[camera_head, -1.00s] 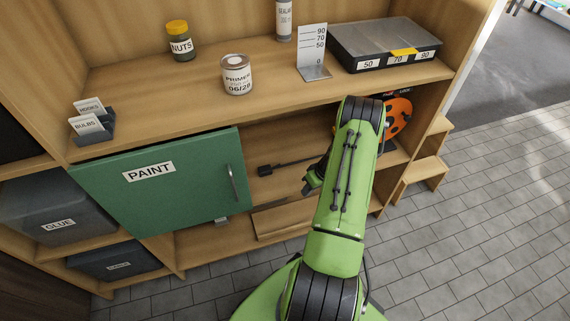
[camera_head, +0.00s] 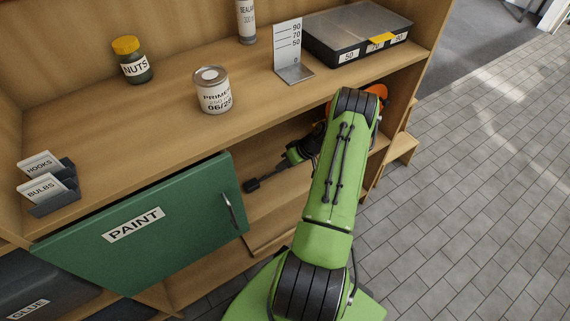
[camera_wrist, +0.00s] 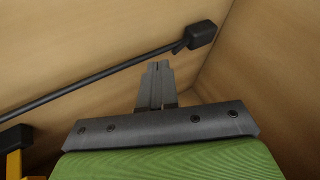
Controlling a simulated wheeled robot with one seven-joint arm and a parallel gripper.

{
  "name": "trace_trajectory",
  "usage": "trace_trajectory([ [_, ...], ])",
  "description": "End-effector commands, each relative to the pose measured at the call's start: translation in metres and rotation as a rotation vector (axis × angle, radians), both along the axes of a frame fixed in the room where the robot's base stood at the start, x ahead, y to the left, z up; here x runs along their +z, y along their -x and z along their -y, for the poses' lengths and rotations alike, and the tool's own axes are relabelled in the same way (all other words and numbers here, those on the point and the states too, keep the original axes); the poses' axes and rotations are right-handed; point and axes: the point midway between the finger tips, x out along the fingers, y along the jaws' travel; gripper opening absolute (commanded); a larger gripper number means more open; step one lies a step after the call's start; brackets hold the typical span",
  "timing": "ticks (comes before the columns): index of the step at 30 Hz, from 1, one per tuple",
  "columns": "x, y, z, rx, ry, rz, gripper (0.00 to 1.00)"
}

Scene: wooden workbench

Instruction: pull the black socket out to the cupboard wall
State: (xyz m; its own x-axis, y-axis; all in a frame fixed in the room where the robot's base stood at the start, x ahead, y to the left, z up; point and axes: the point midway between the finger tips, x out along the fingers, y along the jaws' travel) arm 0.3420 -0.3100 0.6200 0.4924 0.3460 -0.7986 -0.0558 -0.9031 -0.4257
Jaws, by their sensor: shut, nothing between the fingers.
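The black socket (camera_head: 251,185) is a small dark block on the end of a black cord (camera_head: 273,175), lying on the cupboard shelf right of the green PAINT door. In the wrist view the socket (camera_wrist: 203,34) lies near the corner with a wooden wall, and its cord (camera_wrist: 95,78) runs off to the left. My gripper (camera_head: 291,157) reaches into the cupboard bay, behind my green arm. In the wrist view my gripper's fingers (camera_wrist: 158,68) are together and empty, just short of the cord and left of the socket. Contact cannot be told.
The green PAINT door (camera_head: 150,225) with its handle covers the bay's left part. The shelf above holds a primer can (camera_head: 213,92), a NUTS jar (camera_head: 133,65), a gauge plate (camera_head: 289,50) and a case (camera_head: 350,35). An orange reel (camera_head: 378,90) is mostly hidden behind my arm.

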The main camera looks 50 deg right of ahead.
Motion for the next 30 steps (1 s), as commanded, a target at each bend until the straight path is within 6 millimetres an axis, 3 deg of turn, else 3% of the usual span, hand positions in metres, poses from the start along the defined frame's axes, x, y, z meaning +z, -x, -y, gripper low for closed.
trace_trajectory([
  [6, -0.043, -0.024, -0.018, 0.001, -0.002, 0.0, 0.0],
  [12, -0.038, -0.033, -0.048, 0.0, 0.0, 0.0, 0.0],
  [25, -0.037, -0.035, -0.056, 0.0, 0.001, 0.0, 0.0],
  [30, -0.036, -0.043, -0.082, 0.004, -0.004, 0.0, 0.0],
])
